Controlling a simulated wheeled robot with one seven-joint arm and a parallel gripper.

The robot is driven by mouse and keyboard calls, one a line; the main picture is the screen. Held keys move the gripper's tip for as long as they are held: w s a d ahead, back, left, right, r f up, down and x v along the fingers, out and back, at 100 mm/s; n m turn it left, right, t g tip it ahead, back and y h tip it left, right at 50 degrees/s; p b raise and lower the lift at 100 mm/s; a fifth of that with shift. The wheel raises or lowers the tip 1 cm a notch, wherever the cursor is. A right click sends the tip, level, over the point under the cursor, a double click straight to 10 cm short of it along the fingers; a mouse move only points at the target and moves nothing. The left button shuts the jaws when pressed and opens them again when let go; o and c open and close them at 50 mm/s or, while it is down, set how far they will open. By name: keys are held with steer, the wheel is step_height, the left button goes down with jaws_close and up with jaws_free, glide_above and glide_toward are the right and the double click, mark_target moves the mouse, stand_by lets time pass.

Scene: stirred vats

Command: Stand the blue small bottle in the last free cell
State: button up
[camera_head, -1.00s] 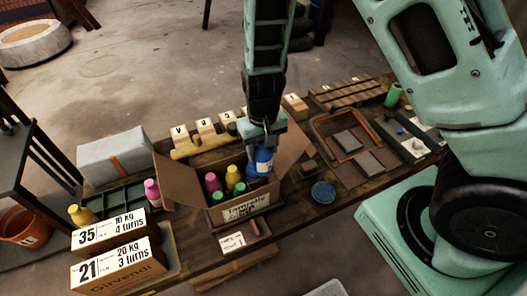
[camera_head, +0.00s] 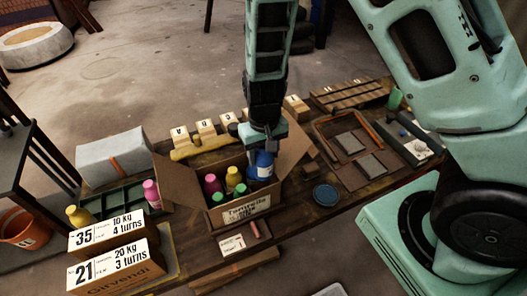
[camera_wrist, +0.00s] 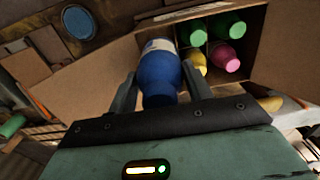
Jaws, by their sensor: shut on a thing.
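My gripper (camera_head: 264,143) is shut on the blue small bottle (camera_head: 263,166) at the right end of the open cardboard box (camera_head: 246,209). In the wrist view the blue bottle (camera_wrist: 160,75) sits between the two fingers, its far end with a pale label at the box's divided inside. The box holds a pink bottle (camera_head: 212,184), a yellow bottle (camera_head: 233,178) and two green-capped bottles (camera_head: 241,188) in cells. The bottle's lower end is hidden by the box wall and its neighbours, so I cannot tell whether it touches the cell floor.
The box's right flap (camera_head: 293,146) stands open beside my gripper. A round blue lid (camera_head: 326,194) lies right of the box. A yellow tool lies behind the box.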

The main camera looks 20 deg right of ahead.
steer(key=shift+f, duration=0.1)
stand_by(0.3)
steer(key=shift+f+b, duration=1.1)
steer(key=shift+f, duration=0.25)
steer(key=shift+f, duration=0.15)
steer(key=shift+f+b, duration=0.75)
steer(key=shift+f, duration=0.05)
steer(key=shift+f, duration=0.1)
steer(key=shift+f+b, duration=0.6)
steer(key=shift+f, duration=0.1)
steer(key=o, duration=1.2)
